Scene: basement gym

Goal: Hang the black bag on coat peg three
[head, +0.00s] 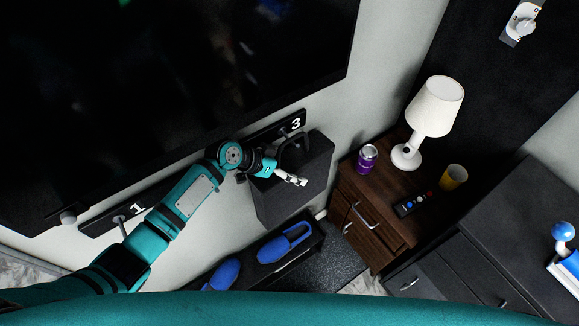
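The black bag (301,197) is a boxy dark shape against the wall, below the end of the peg rail marked 3 (296,124). Its handle (307,146) arches up close to coat peg three (284,131). I cannot tell whether the handle is over the peg. My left gripper (296,181) is in front of the bag's upper part, its pale fingers pointing right. No handle shows clearly between the fingers, and their opening is too small to tell. The wrist hides part of the rail and the bag's left top. My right gripper is out of view.
A large dark screen (180,80) is above the rail. A wooden cabinet (384,222) at right bears a white lamp (435,107), purple can (367,158), remote (413,204) and yellow cup (453,177). A dark dresser (500,240) is at right.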

